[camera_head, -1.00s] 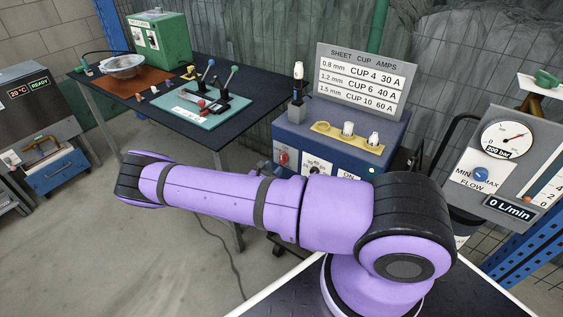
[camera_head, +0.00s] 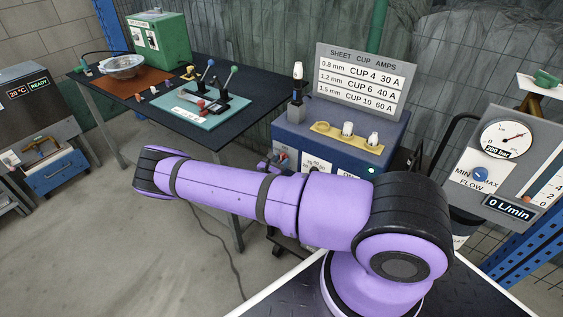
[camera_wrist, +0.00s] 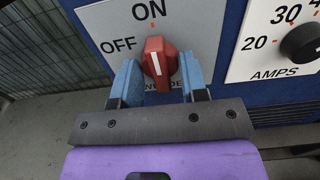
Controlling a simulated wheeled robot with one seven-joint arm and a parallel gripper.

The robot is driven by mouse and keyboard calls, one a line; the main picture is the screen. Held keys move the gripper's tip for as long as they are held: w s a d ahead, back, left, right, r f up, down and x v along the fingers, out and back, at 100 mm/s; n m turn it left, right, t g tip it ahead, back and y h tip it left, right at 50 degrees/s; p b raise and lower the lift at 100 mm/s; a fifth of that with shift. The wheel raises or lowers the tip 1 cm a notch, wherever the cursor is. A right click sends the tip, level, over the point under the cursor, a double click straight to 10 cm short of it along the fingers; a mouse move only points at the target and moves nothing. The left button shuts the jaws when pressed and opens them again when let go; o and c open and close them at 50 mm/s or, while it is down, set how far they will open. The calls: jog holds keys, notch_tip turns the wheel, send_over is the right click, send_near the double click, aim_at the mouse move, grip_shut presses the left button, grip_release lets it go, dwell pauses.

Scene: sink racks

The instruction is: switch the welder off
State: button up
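The welder (camera_head: 347,146) is a blue box behind my arm, and its green lamp (camera_head: 371,170) looks lit. Its red rotary switch (camera_wrist: 158,60) fills the middle of the wrist view, on a grey plate marked ON at the top and OFF at the left. The white line on the switch points up, toward ON. My gripper (camera_wrist: 160,64) is open, with one blue finger on each side of the switch. A narrow gap shows on both sides; I cannot tell how deep the fingers reach.
An amps dial (camera_wrist: 302,42) sits right of the switch. A sheet-cup-amps sign (camera_head: 361,84) and a yellow cup holder (camera_head: 346,142) are on the welder. A dark table (camera_head: 240,108) stands left, and a gas flow panel (camera_head: 507,160) stands right. A cable lies on the floor.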

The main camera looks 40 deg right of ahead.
aim_at(281, 160)
jog(key=shift+c, duration=1.2)
jog(key=n, duration=1)
jog(key=o, duration=0.7)
jog(key=shift+c, duration=0.2)
jog(key=shift+a, duration=0.1)
jog(key=shift+v, duration=2.4)
